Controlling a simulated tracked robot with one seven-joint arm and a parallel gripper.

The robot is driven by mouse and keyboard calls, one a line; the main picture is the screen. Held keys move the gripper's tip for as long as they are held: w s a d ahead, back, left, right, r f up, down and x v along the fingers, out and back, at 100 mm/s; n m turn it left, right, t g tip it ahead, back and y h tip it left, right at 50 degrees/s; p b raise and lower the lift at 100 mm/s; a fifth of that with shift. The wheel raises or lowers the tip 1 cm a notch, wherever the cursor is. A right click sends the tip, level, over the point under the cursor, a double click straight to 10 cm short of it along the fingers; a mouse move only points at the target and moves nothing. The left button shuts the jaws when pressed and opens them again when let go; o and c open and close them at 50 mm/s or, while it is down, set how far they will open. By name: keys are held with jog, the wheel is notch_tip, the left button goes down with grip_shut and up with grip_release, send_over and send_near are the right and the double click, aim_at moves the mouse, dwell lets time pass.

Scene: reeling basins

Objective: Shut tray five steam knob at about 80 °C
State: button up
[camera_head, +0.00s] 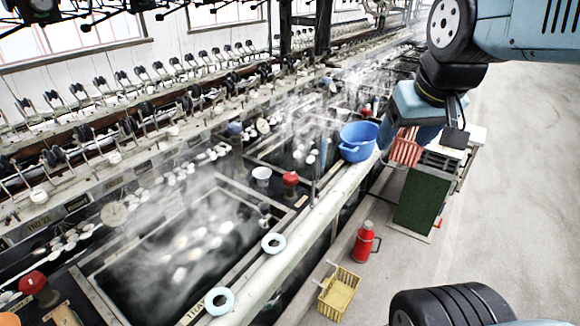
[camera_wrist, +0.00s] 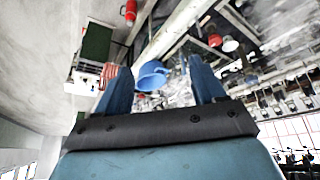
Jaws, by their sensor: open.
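Red-capped knobs stand along the steaming trays. In the head view one knob (camera_head: 290,179) is at the middle, beside a white cup. Another red knob (camera_head: 33,283) is at the lower left, and a small one (camera_head: 367,107) is behind the blue basin. A tray label (camera_head: 192,308) is cut short and I cannot read its number, so I cannot tell which knob is tray five's. No temperature reading is legible. My gripper (camera_wrist: 160,82) is open and empty in the wrist view, its two blue fingers apart. In the head view my arm hangs at the upper right, clear of the knobs.
A blue basin (camera_head: 358,141) stands on the bench edge. Pale blue rings (camera_head: 273,243) lie on the ledge. A red flask (camera_head: 365,243) and yellow basket (camera_head: 339,293) are beside the bench. A green cabinet (camera_head: 421,203) stands right. The floor (camera_head: 510,210) is clear. Steam veils the trays.

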jog(key=shift+o, duration=0.2)
jog(key=w+a+n+g, duration=0.1)
jog(key=w+a+n, duration=0.2)
jog(key=w, duration=0.5)
jog(key=shift+a+f+n+g, duration=0.15)
jog(key=shift+a+n+g, duration=0.2)
jog(key=shift+a, duration=0.45)
jog(key=n+g, duration=0.4)
jog(key=n, duration=0.5)
send_over(290, 175)
notch_tip(290, 175, down, 11)
jog(key=shift+m+t, duration=0.25)
notch_tip(290, 175, down, 13)
jog(key=shift+s+a+f, duration=0.1)
jog(key=shift+a+f, duration=0.05)
jog(key=c, duration=1.1)
jog(key=shift+o, duration=0.2)
jog(key=shift+d, duration=0.25)
jog(key=shift+a, duration=0.15)
